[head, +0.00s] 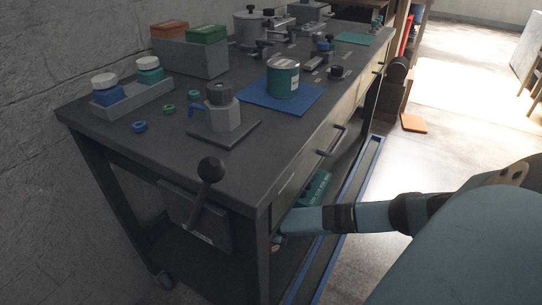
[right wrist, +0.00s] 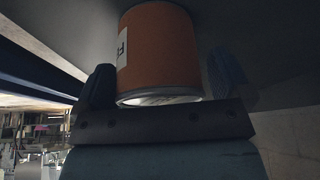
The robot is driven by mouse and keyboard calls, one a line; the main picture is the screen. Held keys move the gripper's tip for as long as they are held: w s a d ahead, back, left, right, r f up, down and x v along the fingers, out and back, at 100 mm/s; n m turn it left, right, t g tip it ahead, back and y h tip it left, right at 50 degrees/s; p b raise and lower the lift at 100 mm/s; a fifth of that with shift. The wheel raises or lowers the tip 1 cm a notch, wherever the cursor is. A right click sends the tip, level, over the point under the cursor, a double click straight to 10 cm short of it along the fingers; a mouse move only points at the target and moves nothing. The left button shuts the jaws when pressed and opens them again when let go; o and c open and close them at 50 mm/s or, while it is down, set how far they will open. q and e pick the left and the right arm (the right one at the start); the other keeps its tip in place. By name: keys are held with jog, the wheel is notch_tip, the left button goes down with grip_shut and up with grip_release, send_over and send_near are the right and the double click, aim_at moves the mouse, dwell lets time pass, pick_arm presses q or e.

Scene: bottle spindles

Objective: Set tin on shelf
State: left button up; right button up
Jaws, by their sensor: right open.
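An orange tin (right wrist: 160,48) with a pale label fills the upper middle of the right wrist view. It stands between the two dark fingers of my right gripper (right wrist: 165,68), with its pale-rimmed end near the palm. The fingers are open, with narrow gaps on both sides of the tin. In the head view my right arm reaches under the workbench top to the lower shelf (head: 215,262), and the orange tin is hidden there. A green tin (head: 283,78) with a pale upper part stands on a blue mat (head: 256,98) on the bench. My left gripper is out of view.
The workbench (head: 100,120) carries a grey tray (head: 135,100) with two jars, a grey box with orange and green blocks, and a grey hexagonal fixture (head: 224,117). A green case (head: 316,186) lies below. A black-knobbed lever (head: 211,169) sticks out in front.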

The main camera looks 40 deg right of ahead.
jog(key=shift+r, duration=0.1)
jog(key=shift+r+p, duration=0.3)
jog(key=p+v, duration=0.2)
jog(key=v, duration=0.3)
jog(key=shift+r+p, duration=0.1)
jog(key=shift+p, duration=0.25)
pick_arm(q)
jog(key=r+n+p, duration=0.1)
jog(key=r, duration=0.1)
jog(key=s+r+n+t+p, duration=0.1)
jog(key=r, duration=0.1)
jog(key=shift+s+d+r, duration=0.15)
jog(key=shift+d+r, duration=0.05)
pick_arm(e)
jog(key=v, duration=0.6)
jog(key=shift+a, duration=0.2)
jog(key=shift+s+r, duration=0.1)
